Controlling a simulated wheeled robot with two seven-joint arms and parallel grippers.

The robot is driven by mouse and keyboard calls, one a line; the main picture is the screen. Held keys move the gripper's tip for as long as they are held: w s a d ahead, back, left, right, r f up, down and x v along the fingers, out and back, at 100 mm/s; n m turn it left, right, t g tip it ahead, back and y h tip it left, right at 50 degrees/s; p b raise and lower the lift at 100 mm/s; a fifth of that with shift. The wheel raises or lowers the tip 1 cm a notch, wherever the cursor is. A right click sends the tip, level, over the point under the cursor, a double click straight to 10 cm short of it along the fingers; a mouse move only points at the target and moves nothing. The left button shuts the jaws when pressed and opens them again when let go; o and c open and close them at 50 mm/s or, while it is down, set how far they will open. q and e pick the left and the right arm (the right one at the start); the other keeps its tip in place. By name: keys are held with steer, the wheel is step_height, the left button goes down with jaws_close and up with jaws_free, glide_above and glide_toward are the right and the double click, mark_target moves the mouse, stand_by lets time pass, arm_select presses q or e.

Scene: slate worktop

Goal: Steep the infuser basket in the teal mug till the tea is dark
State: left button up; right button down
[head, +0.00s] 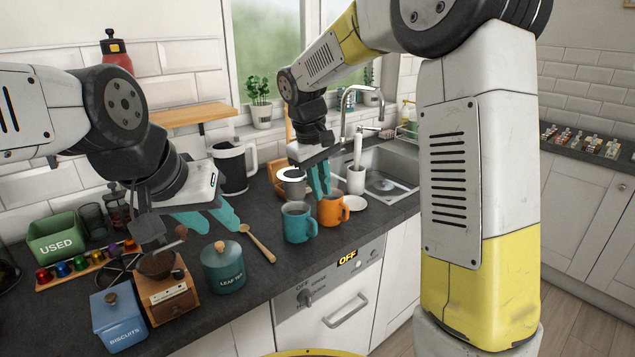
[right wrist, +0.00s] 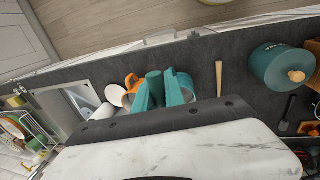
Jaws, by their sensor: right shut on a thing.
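The teal mug (head: 297,222) stands upright on the worktop, left of an orange mug (head: 333,209). My right gripper (head: 321,190) points down just behind and above the two mugs. In the right wrist view its fingers (right wrist: 160,97) are closed about a dark teal cylindrical piece (right wrist: 154,82), apparently the grip of the infuser basket. The basket itself cannot be made out, and the tea inside the mug is not visible. My left gripper (head: 220,226) is open and empty, low over the worktop behind the teal tea canister (head: 223,268).
A wooden spoon (head: 258,243) lies left of the teal mug. A coffee grinder (head: 168,293), biscuit tin (head: 119,320) and green USED bin (head: 57,238) crowd the left.

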mark_target(301, 225)
steer(key=shift+f, duration=5.1)
stand_by(2.9)
